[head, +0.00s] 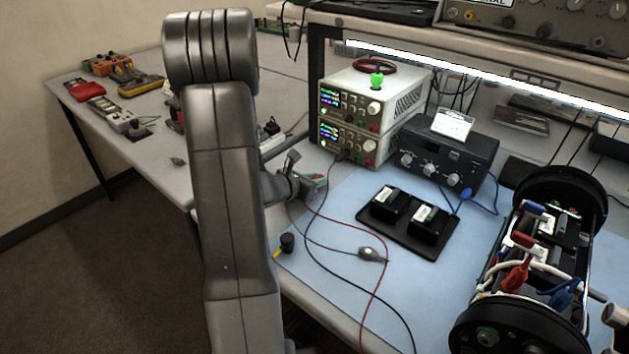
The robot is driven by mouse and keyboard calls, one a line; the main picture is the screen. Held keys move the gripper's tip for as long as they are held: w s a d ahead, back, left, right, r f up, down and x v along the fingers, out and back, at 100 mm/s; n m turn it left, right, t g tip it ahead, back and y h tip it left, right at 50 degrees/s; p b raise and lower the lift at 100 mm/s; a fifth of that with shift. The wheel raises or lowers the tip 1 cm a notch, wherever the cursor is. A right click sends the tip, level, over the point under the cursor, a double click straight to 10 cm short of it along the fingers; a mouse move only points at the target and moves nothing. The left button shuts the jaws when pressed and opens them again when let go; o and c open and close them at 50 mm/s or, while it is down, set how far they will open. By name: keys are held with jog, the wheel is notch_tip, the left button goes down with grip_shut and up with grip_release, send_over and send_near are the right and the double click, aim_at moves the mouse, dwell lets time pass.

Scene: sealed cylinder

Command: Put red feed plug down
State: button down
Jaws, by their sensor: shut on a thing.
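My gripper (314,182) is in the middle of the head view, beside the left edge of the blue mat (335,268) and in front of the stacked power supplies. It is small and partly hidden by my own arm. It is shut on the red feed plug (320,177), of which only a small reddish patch shows between the fingers. A thin red lead (372,262) runs from near the gripper across the mat and over the front edge of the bench. I cannot tell whether the plug touches anything below.
Two stacked power supplies (352,112) stand behind the gripper. A dark grey box (445,160) with knobs and a black tray (408,228) with two dark blocks are to the right. The front-middle mat holds a black cable and a grey clip (370,254).

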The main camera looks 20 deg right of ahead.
jog(key=shift+f+b, duration=0.45)
jog(key=shift+b, duration=0.15)
jog(key=c, duration=1.3)
grip_release()
jog(key=shift+r, duration=0.15)
jog(key=r+p, duration=0.1)
jog(key=p, duration=0.1)
jog(key=shift+r+p, duration=0.25)
jog(key=shift+p, duration=0.1)
jog(key=b+v, duration=0.1)
jog(key=v, duration=0.5)
jog(key=b+v, duration=0.1)
jog(key=v, duration=0.5)
jog(key=shift+a+f, duration=0.1)
jog(key=shift+f, duration=0.15)
jog(key=shift+w, duration=0.1)
